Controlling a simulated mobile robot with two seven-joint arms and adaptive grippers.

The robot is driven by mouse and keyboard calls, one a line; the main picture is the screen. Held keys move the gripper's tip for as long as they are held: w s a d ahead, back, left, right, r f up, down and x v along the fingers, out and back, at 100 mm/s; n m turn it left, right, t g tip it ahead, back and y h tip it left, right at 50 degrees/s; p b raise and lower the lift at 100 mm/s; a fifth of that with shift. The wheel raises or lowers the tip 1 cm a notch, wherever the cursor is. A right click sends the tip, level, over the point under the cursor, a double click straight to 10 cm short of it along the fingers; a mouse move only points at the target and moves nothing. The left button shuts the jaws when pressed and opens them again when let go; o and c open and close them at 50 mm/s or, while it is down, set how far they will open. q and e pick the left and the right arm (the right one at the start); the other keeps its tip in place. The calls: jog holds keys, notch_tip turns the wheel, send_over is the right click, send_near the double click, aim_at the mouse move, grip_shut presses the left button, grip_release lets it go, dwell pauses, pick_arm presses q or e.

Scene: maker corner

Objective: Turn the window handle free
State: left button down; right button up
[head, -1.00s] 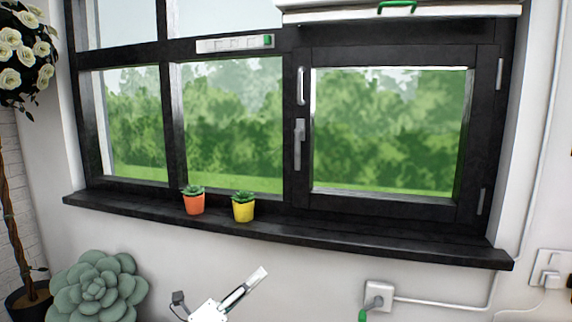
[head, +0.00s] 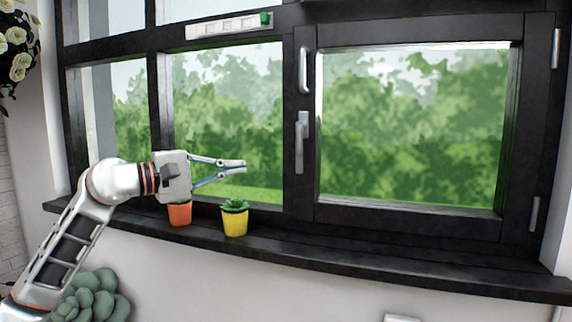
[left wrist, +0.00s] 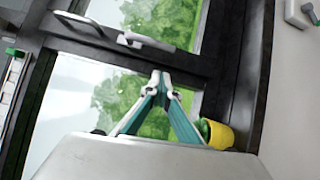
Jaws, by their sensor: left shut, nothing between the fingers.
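The window handle (head: 302,142) is a grey lever on the dark post left of the right-hand sash (head: 410,216). It hangs downward. A separate fixed silver pull bar (head: 304,68) sits above it. My left gripper (head: 244,166) is shut and empty. It points right toward the handle and is apart from it, in front of the middle pane. In the left wrist view the gripper's fingertips (left wrist: 161,80) meet, and the handle (left wrist: 150,41) shows beyond them, with the pull bar (left wrist: 84,25) to its left. My right gripper is not in view.
An orange pot (head: 180,214) and a yellow pot (head: 235,222) with succulents stand on the dark sill (head: 350,262), below my left gripper. A white strip with a green end (head: 228,27) is on the upper frame. Space before the right sash is clear.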

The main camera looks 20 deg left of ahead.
aim_at(302, 147)
pick_arm(q)
jog(key=shift+w+a+r+y, duration=0.2)
jog(key=shift+a+r+y, duration=0.1)
jog(key=shift+a+r, duration=0.25)
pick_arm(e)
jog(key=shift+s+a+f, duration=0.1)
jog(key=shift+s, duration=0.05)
pick_arm(q)
jog(key=shift+f, duration=0.1)
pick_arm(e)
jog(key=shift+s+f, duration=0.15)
pick_arm(q)
jog(key=s+d+p+x, duration=0.1)
jog(key=d+x, duration=0.1)
jog(key=x, duration=1.1)
jog(key=shift+s, duration=0.35)
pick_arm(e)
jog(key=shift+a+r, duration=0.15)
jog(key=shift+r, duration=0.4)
pick_arm(q)
jog(key=shift+w, duration=0.1)
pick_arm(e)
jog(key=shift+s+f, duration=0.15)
